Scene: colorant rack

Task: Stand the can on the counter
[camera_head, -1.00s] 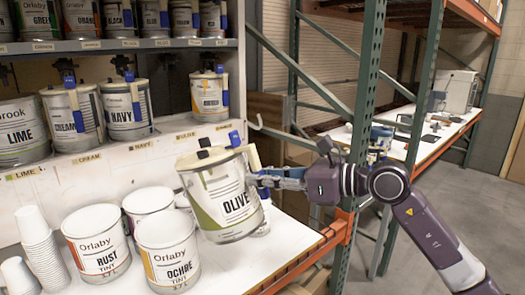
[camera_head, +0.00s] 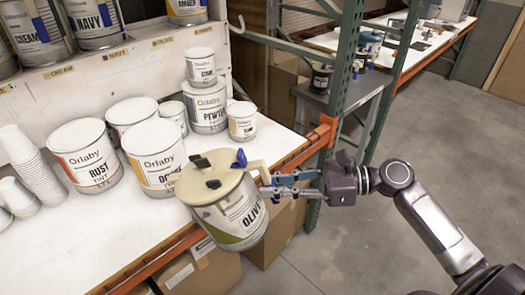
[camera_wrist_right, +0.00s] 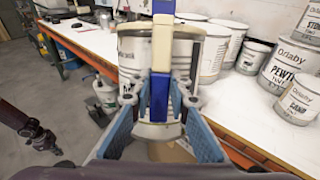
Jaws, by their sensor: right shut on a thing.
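The olive-labelled can (camera_head: 240,217) is white with a cream lid, a black knob and a cream-and-blue handle. My right gripper (camera_head: 270,184) is shut on its handle and holds the can in the air, slightly tilted, over the counter's front edge in the head view. In the right wrist view, the blue fingers (camera_wrist_right: 160,112) close on the blue-and-cream handle (camera_wrist_right: 162,62), with the can (camera_wrist_right: 135,58) behind it. The white counter (camera_head: 85,235) has bare room at its front left.
Rust (camera_head: 87,160) and ochre (camera_head: 155,165) cans stand behind the held can, near stacked paper cups (camera_head: 32,165). A pewter can (camera_head: 207,110) and smaller cans stand at the right end. A green rack post (camera_head: 340,90) rises beside my right arm.

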